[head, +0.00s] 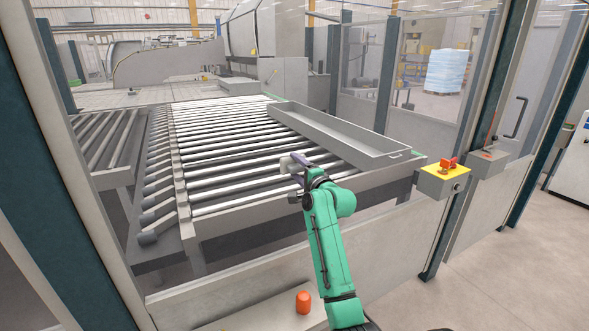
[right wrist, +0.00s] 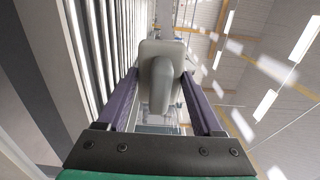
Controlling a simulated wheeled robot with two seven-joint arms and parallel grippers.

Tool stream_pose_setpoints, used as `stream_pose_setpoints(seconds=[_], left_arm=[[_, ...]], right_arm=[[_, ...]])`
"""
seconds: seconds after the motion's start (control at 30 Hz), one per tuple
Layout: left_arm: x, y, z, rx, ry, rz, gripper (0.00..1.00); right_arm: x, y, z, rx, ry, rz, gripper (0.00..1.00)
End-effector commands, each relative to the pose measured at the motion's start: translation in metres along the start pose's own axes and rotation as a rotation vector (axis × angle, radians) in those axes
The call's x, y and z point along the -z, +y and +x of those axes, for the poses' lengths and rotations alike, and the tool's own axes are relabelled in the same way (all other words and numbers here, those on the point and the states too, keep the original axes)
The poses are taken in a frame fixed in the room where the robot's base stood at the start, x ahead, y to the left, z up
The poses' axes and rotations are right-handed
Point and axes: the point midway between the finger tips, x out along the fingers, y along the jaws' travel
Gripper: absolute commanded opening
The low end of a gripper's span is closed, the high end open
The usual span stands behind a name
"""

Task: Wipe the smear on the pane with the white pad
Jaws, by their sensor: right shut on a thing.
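My right gripper (head: 298,166) is shut on the white pad (head: 288,162), held out in front of the roller table. In the right wrist view the pad's pale block and rounded grip (right wrist: 162,80) sit between the two purple fingers of the right gripper (right wrist: 162,90). The clear pane (head: 235,238) stands between the dark posts, and the rollers show through it. I cannot tell whether the pad touches the pane. I cannot make out the smear in either view. My left gripper is not in view.
The roller table (head: 225,150) holds a long grey tray (head: 345,135) behind the pane. An orange cylinder (head: 303,301) stands on a ledge at the bottom. The floor at right is clear.

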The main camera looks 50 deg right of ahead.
Motion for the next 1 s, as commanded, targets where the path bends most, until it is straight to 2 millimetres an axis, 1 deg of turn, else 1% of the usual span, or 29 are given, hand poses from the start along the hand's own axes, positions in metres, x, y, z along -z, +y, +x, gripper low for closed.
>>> stream_pose_setpoints(seconds=[0.07,0.4,0.5,0.6,0.83,1.0], left_arm=[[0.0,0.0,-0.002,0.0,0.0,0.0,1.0],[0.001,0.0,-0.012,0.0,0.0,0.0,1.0],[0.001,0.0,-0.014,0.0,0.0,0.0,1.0],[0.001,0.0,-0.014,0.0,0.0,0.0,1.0],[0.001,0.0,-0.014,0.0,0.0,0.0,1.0],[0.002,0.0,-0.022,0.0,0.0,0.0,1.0]], right_arm=[[0.0,0.0,-0.004,0.0,-0.001,0.0,0.23],[0.0,-0.001,-0.047,-0.001,-0.001,0.0,0.23],[-0.001,-0.001,-0.057,-0.001,-0.001,0.0,0.23],[0.0,0.0,-0.06,0.0,0.0,0.0,0.23],[0.0,-0.001,-0.061,0.0,0.0,0.0,0.23],[0.0,-0.002,-0.079,-0.001,0.0,-0.001,0.23]])
